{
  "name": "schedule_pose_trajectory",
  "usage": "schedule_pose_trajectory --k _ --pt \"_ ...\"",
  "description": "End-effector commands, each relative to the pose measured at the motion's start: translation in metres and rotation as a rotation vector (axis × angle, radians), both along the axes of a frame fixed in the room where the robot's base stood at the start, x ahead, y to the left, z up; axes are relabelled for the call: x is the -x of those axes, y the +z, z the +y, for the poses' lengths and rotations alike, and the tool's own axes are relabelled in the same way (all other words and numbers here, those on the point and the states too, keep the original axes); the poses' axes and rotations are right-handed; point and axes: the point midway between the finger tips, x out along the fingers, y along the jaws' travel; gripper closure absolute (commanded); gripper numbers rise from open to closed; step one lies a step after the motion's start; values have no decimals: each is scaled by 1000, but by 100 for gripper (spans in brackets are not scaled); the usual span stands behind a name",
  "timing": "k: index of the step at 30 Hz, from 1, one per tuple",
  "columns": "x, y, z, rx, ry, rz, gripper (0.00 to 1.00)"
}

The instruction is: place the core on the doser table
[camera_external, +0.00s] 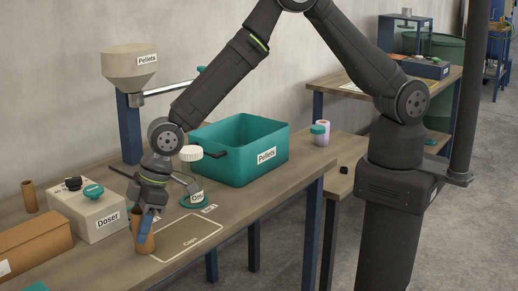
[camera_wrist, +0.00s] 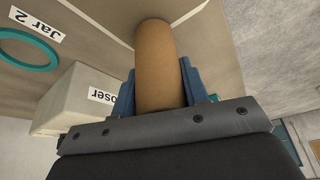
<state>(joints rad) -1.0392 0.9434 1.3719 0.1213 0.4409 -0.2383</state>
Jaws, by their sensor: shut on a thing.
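A brown cardboard core (camera_external: 143,238) is upright at the left edge of the outlined Caps area (camera_external: 187,238) on the wooden table (camera_external: 262,206). My gripper (camera_external: 147,222) points down with its blue fingers shut on the core. In the wrist view the core (camera_wrist: 157,60) sits between the two blue fingers (camera_wrist: 158,92). I cannot tell whether its lower end touches the table. The white Doser box (camera_external: 98,214) stands just left of my gripper, and it also shows in the wrist view (camera_wrist: 85,95). A second brown core (camera_external: 29,196) stands upright at the back left.
A teal Pellets bin (camera_external: 270,155) stands behind my gripper, with a hopper (camera_external: 131,66) at the back. A brown box (camera_external: 30,251) is at the front left. A teal ring (camera_external: 197,201) lies near my wrist. The table right of the Caps area is clear.

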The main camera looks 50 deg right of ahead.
Motion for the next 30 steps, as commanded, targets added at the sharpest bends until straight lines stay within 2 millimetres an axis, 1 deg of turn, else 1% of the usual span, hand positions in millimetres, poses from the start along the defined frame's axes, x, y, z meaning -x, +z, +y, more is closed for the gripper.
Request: schedule_pose_trajectory --k 11,12,14,15,24,27,30 --pt "0 -5 0 -2 0 -1 81" --pt "0 -4 0 -2 0 -1 53" --pt "0 -4 0 -2 0 -1 42" --pt "0 -4 0 -2 0 -1 37" --pt "0 -2 0 -2 0 -1 37" --pt "0 4 -1 -3 0 -1 37" --pt "2 16 -5 -4 0 -2 37"
